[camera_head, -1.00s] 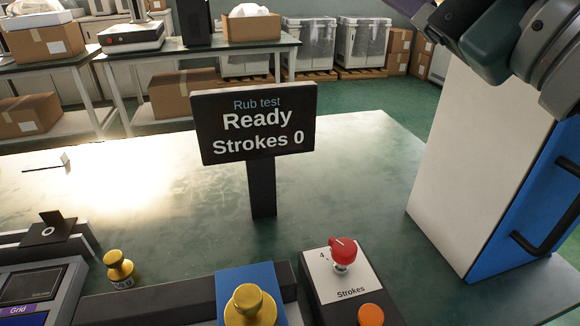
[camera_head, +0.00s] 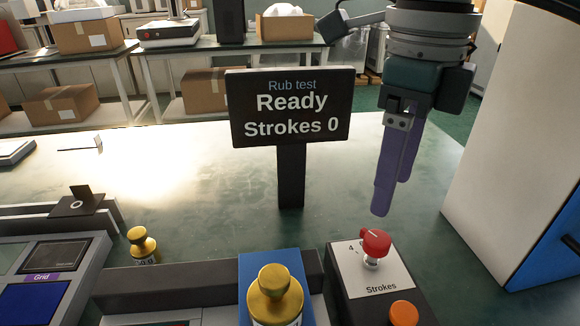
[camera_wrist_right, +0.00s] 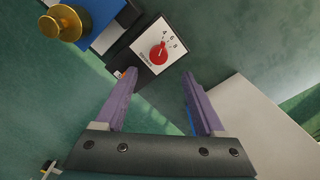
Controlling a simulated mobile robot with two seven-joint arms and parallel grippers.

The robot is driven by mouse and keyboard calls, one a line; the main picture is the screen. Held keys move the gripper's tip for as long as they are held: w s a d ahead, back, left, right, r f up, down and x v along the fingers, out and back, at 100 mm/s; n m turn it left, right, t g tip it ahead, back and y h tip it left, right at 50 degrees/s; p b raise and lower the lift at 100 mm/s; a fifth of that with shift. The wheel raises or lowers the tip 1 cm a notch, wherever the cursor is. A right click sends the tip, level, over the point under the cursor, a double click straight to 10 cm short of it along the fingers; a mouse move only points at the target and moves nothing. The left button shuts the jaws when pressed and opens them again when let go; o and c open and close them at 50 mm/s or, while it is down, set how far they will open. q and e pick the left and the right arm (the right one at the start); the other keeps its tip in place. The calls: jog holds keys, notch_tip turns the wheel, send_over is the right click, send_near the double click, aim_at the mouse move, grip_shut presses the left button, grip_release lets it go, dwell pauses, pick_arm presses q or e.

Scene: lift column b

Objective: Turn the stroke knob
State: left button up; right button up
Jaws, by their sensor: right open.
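The red stroke knob (camera_head: 375,243) stands on a white plate marked Strokes (camera_head: 381,287), on a dark box at the lower right of the head view. In the right wrist view the knob (camera_wrist_right: 158,54) is seen from above, with numbers around it. My right gripper (camera_head: 392,196) hangs above the table, behind and above the knob, fingers pointing down. Its purple fingers (camera_wrist_right: 158,75) are apart with nothing between them, and the knob lies beyond their tips. The left gripper is not seen.
A display (camera_head: 291,108) on a post reads Ready, Strokes 0. An orange button (camera_head: 404,313) is in front of the knob. Brass weights (camera_head: 274,290) stand left of it. A white and blue cabinet (camera_head: 505,150) is at the right. The table behind the knob is clear.

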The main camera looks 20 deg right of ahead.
aim_at(378, 238)
notch_tip(378, 238, down, 8)
jog(key=shift+a+f+b, duration=0.1)
jog(key=shift+b, duration=0.25)
jog(key=shift+c, duration=0.3)
grip_shut()
